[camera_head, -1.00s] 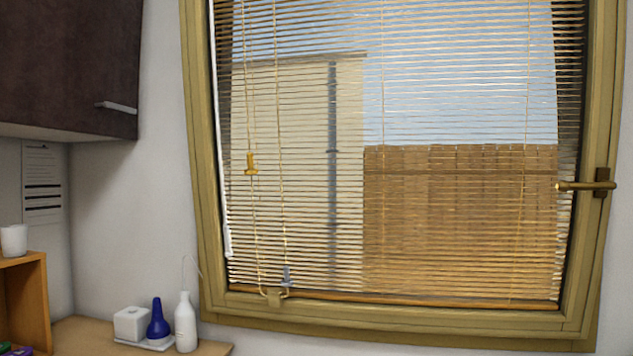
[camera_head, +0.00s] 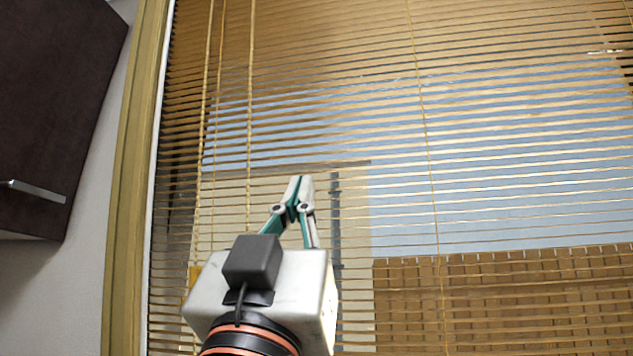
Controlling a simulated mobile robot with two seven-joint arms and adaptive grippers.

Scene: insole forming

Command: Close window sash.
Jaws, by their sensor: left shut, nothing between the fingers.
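The window sash frame (camera_head: 128,190) is olive-yellow wood, and its left upright shows in the head view. A lowered blind of thin tan slats (camera_head: 520,150) covers the glass, with a building, a fence and sky behind it. My left gripper (camera_head: 300,182) is raised in front of the left part of the blind, fingers pointing up, shut with nothing between them. I cannot tell whether it touches the slats. The window handle and the lower frame are out of view now. My right gripper is not in view.
A dark wall cabinet (camera_head: 55,100) with a metal handle (camera_head: 35,190) hangs left of the window. Thin blind cords (camera_head: 249,100) hang in front of the slats. The right part of the view is free of my arms.

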